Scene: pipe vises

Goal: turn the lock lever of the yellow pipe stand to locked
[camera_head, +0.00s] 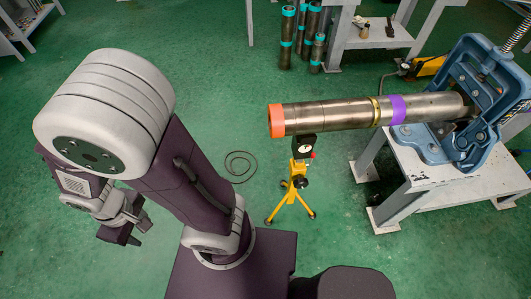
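The yellow pipe stand (299,189) is a small tripod standing on the green floor near the middle of the view. Its black head (304,147) sits under the orange-capped end of a long metal pipe (335,114). A small red tip (313,155) shows at the right of the head, and a dark knob sits lower on the stand; I cannot tell which is the lock lever or how it is set. My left gripper (124,231) hangs at the left, well away from the stand; its fingers are too small and dark to read. My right gripper is not in view.
A blue pipe vise (458,85) on a white table (443,189) holds the pipe's right end. A dark cable loop (239,166) lies on the floor left of the stand. Upright pipes (304,38) stand at the back. Floor between my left arm and the stand is mostly clear.

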